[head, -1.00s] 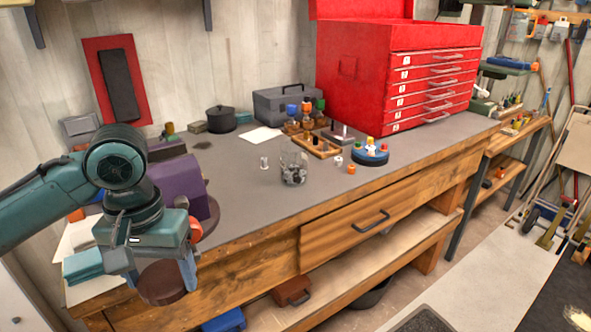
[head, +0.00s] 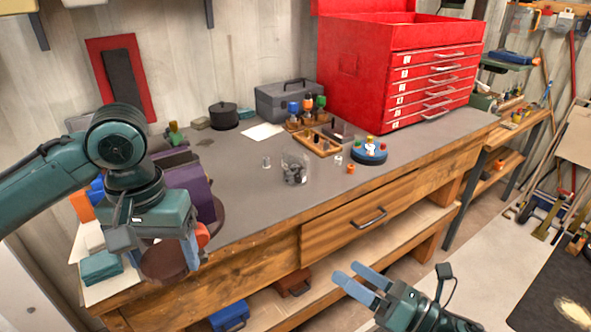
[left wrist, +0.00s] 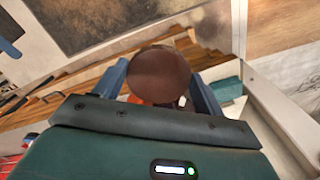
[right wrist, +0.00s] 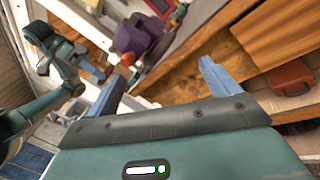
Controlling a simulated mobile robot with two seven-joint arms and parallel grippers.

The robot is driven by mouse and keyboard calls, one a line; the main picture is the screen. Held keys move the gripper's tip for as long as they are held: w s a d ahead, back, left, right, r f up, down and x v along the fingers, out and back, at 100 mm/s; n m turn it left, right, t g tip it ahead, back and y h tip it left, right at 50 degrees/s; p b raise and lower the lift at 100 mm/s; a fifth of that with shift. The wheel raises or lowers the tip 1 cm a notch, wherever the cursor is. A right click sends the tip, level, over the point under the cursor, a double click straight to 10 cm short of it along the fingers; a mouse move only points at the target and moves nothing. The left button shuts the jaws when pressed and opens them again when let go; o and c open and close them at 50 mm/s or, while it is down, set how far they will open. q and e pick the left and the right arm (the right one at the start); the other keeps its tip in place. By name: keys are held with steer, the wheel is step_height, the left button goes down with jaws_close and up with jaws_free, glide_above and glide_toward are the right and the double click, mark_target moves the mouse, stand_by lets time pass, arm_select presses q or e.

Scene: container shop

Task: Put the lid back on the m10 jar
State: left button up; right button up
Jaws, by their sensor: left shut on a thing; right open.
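An open clear glass jar (head: 295,168) with grey pieces in it stands upright on the grey bench top, in the middle of the head view. I cannot read a label on it. My left gripper (head: 163,257) is shut on a round brown lid (head: 160,266), at the bench's near left edge, well left of the jar. The lid (left wrist: 158,75) fills the space between the fingers in the left wrist view. My right gripper (head: 350,275) is open and empty, in front of the bench and below its top. Its spread fingers (right wrist: 160,85) show in the right wrist view.
A purple machine (head: 185,178) stands behind my left gripper. Behind the jar are a wooden block (head: 320,146) and a rack of bottles (head: 305,112). A blue round holder (head: 369,151) and an orange piece (head: 350,169) lie right of it.

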steer(key=n+g, duration=0.1)
steer(key=n, duration=0.2)
steer(key=r+n+g+y, duration=0.1)
steer(key=n, duration=0.2)
steer(key=n+g, duration=0.2)
steer(key=n, duration=0.2)
steer(key=shift+s+d+r, duration=0.1)
steer(key=shift+s+r, duration=0.05)
steer(key=shift+s, duration=0.05)
